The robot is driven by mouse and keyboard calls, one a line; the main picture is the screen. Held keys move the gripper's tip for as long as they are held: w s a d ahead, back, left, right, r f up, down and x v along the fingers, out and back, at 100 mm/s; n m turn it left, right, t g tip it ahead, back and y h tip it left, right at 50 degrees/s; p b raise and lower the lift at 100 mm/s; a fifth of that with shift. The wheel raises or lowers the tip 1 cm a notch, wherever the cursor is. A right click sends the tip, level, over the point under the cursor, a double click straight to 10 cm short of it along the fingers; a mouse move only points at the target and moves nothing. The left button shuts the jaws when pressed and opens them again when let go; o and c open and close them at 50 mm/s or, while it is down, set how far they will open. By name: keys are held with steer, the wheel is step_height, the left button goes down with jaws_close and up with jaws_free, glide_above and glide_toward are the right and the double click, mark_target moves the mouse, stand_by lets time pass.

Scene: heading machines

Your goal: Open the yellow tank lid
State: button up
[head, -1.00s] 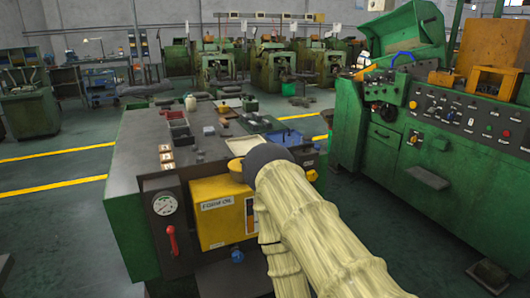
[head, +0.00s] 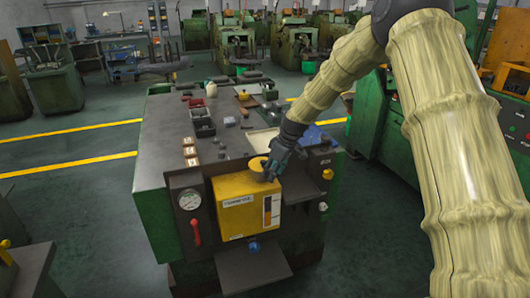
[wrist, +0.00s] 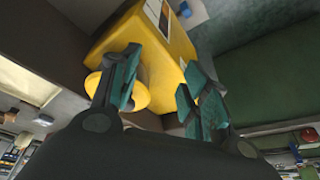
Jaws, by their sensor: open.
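The yellow tank (head: 236,212) is mounted on the front of the dark-topped machine bench in the head view. Its round yellow lid (head: 257,163) is on top and looks closed, partly covered by my gripper (head: 270,172). In the wrist view the tank (wrist: 172,52) is at the top middle, and the lid (wrist: 134,96) is a yellow disc below it. My gripper (wrist: 158,88) is open there, with its left finger in front of the lid and its right finger beside it. I cannot tell whether a finger touches the lid.
A pressure gauge (head: 190,199) and a red lever (head: 196,232) are left of the tank. A blue knob (head: 254,247) is below it. Boxes and a tray (head: 263,141) lie on the bench top. A green machine (head: 365,122) stands to the right.

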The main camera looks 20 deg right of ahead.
mark_target(264, 161)
steer(key=w+d+r+n, duration=0.15)
steer(key=w+r, duration=0.25)
steer(key=r, duration=0.7)
steer(key=shift+y, duration=0.3)
steer(key=shift+p+x, duration=2.5)
steer(key=shift+x, duration=2.55)
steer(key=shift+w+d, duration=0.1)
jaws_close()
